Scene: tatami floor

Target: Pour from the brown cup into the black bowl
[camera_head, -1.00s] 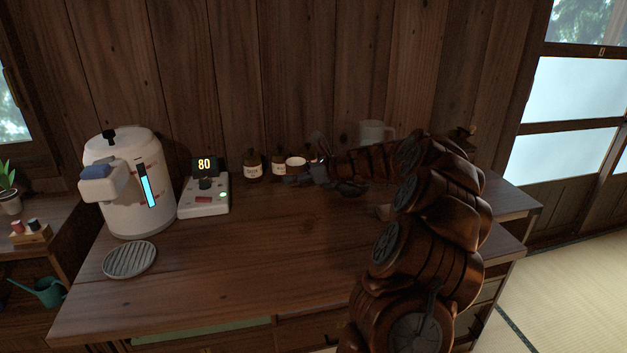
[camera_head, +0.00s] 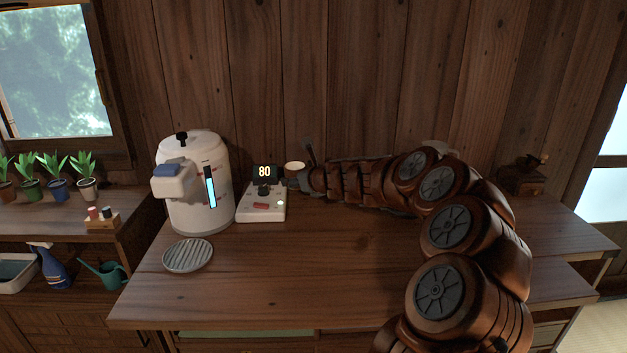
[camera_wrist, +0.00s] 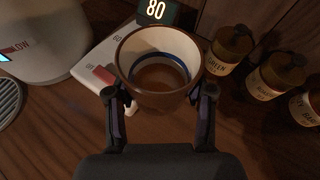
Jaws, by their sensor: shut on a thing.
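My gripper (camera_wrist: 157,112) is shut on a brown cup (camera_wrist: 160,103), with one finger on each side of it. The cup has a cream inside with a dark blue ring, and a brownish bottom or content that I cannot identify. In the head view the cup (camera_head: 294,168) is held just right of the control box showing 80, near the back wall. I see no black bowl in any view.
A white water dispenser (camera_head: 193,185) stands left of the control box (camera_head: 260,205), with a round grey grate (camera_head: 188,256) in front. Labelled jars (camera_wrist: 233,47) stand right of the cup in the wrist view. The front middle of the counter (camera_head: 290,285) is clear.

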